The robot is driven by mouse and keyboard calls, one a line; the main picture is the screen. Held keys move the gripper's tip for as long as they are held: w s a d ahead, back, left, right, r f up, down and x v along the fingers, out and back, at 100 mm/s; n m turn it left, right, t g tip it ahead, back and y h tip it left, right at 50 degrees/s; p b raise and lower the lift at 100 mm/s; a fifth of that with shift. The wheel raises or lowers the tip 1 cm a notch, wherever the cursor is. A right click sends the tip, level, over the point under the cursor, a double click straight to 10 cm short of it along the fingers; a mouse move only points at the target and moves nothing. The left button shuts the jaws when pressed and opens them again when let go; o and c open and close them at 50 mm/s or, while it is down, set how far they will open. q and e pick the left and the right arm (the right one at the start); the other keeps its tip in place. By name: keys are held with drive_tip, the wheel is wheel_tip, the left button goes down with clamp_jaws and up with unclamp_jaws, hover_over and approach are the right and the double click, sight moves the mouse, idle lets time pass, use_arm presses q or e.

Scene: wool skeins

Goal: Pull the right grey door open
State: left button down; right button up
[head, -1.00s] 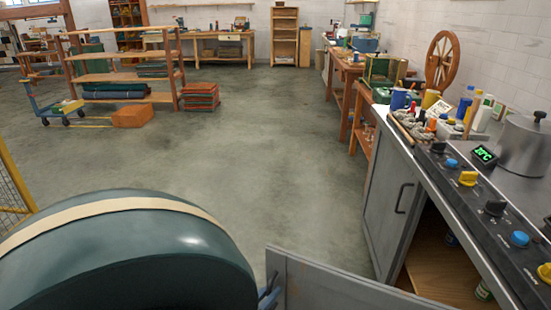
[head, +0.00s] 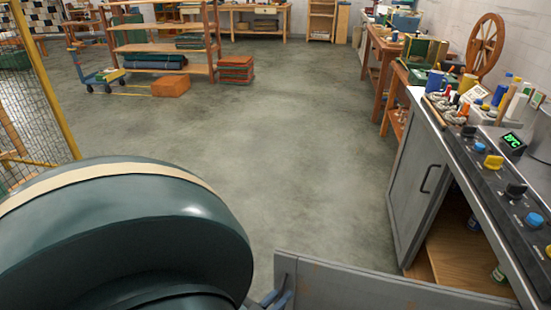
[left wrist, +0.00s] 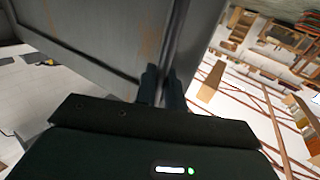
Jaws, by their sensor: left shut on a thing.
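The right grey door (head: 390,287) stands open across the bottom of the head view, swung out from the cabinet. Its free edge is at the left, beside my left gripper (head: 272,299). Behind the door, the open compartment shows a wooden floor (head: 462,250). My large dark arm link hides most of the gripper in the head view. In the left wrist view, the fingers (left wrist: 162,88) are shut at the edge of the grey door (left wrist: 95,35). The exact spot they hold is partly hidden. My right gripper is not in view.
The left grey door (head: 412,190), with a dark handle (head: 431,178), is closed. A can (head: 499,273) stands inside the compartment. Knobs and a pot sit on the counter above. A yellow mesh fence (head: 45,95) stands at left. The middle floor (head: 300,150) is clear.

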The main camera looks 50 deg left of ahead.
use_arm(q)
drive_tip(key=shift+s+d, duration=0.1)
drive_tip(key=shift+d, duration=0.35)
drive_tip(key=c, duration=1.6)
unclamp_jaws()
drive_tip(key=shift+c, duration=0.2)
drive_tip(key=shift+a, duration=0.1)
drive_tip(key=s+d, duration=0.2)
drive_tip(key=s, duration=1.1)
drive_tip(key=shift+d, duration=0.25)
